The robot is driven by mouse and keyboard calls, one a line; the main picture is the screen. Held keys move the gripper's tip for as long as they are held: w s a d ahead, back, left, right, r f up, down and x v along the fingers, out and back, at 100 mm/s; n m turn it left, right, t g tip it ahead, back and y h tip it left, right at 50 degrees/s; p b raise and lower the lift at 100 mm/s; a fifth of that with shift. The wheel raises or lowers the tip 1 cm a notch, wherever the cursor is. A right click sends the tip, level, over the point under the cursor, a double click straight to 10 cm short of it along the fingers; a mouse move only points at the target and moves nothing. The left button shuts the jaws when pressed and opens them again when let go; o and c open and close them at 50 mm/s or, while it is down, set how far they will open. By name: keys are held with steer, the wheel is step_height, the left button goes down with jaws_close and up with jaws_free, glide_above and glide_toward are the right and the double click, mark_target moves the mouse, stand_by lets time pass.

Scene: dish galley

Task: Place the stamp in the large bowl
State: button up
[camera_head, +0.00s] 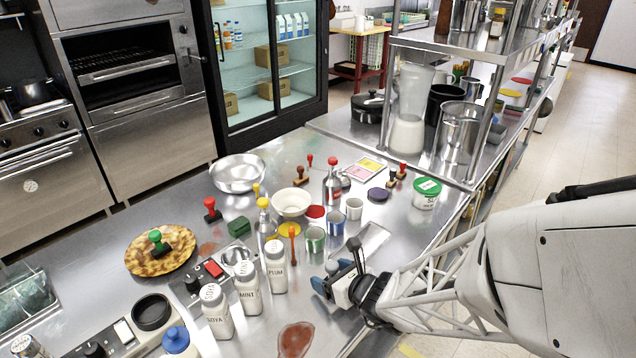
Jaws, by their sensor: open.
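Several stamps with knob handles are in the head view; which one the task means is not clear. A green-handled stamp (158,241) stands on a round brown patterned board at the left. A red-handled stamp (211,209) stands below the large metal bowl (238,173). Brown stamps (300,177) (391,181) and another red-handled stamp (402,171) stand farther back. The large bowl is wide, shiny and appears empty, near the back edge of the counter. My gripper (336,270) is open and empty near the counter's front edge, right of the shaker bottles and apart from the stamps.
Labelled white shakers (246,288) stand left of my gripper. A white bowl (292,203), cups (315,239), a red-capped bottle (332,182) and a yellow-capped bottle (265,222) crowd the middle. A metal shelf (480,55) rises at the right. Bare counter shows at lower left of the brown board.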

mark_target(335, 266)
stand_by(0.3)
steer(key=c, duration=1.1)
steer(key=shift+r, duration=0.15)
steer(key=shift+r, duration=0.6)
step_height(335, 266, up, 2)
steer(key=shift+r, duration=0.1)
steer(key=s+d, duration=0.1)
steer(key=s, duration=0.4)
steer(key=s+d+r, duration=0.1)
steer(key=s, duration=0.4)
steer(key=s+d, duration=0.1)
steer(key=s, duration=0.4)
steer(key=shift+s+d+r, duration=0.15)
steer(key=shift+s+d, duration=0.15)
steer(key=shift+d, duration=0.1)
